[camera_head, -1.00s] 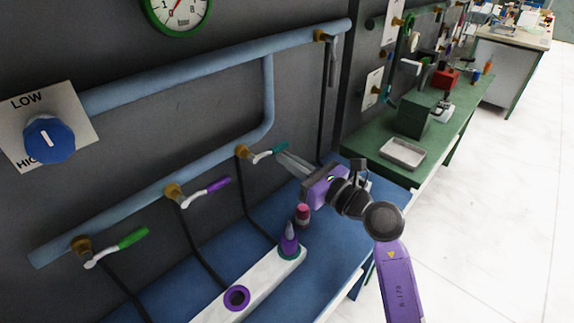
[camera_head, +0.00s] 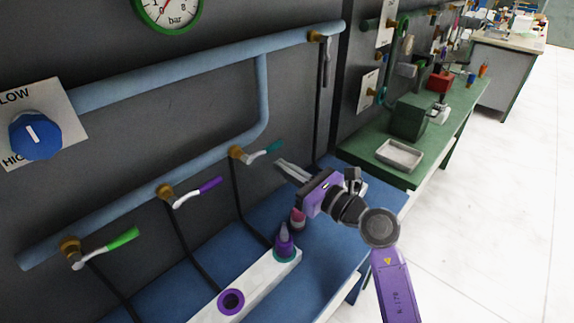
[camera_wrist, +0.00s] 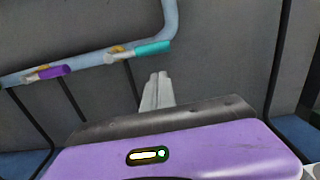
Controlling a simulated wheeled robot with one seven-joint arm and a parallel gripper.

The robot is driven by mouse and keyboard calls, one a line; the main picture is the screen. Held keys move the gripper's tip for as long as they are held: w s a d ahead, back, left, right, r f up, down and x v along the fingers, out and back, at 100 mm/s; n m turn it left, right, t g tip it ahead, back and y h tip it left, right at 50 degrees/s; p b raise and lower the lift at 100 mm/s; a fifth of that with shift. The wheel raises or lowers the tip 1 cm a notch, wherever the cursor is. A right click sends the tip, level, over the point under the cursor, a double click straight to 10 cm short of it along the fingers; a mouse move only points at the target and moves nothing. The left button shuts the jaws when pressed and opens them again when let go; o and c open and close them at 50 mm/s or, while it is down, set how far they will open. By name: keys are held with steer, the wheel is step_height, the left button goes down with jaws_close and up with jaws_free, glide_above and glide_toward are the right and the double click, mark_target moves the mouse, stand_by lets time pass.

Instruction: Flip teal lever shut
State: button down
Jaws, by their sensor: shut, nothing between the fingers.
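The teal lever (camera_head: 264,150) sits on a brass valve (camera_head: 237,152) on the lower blue pipe. Its handle points right and slightly up, roughly along the pipe's slope. It also shows in the wrist view (camera_wrist: 152,47), above and left of the fingertips. My gripper (camera_head: 279,164) is shut and empty, just right of and below the lever's tip, and appears apart from it. In the wrist view the closed fingers (camera_wrist: 158,76) point up toward the dark wall, below the lever.
A purple lever (camera_head: 208,186) and a green lever (camera_head: 122,238) sit farther left on the same pipe. Below is a blue bench (camera_head: 345,210) with a white block (camera_head: 262,282) holding a purple bottle (camera_head: 284,243). A green table (camera_head: 425,155) with a tray stands to the right.

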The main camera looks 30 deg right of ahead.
steer(key=f+b+v, duration=0.1)
steer(key=b+v, duration=0.1)
steer(key=v, duration=0.8)
steer(key=shift+s+f, duration=0.15)
steer(key=shift+f, duration=0.15)
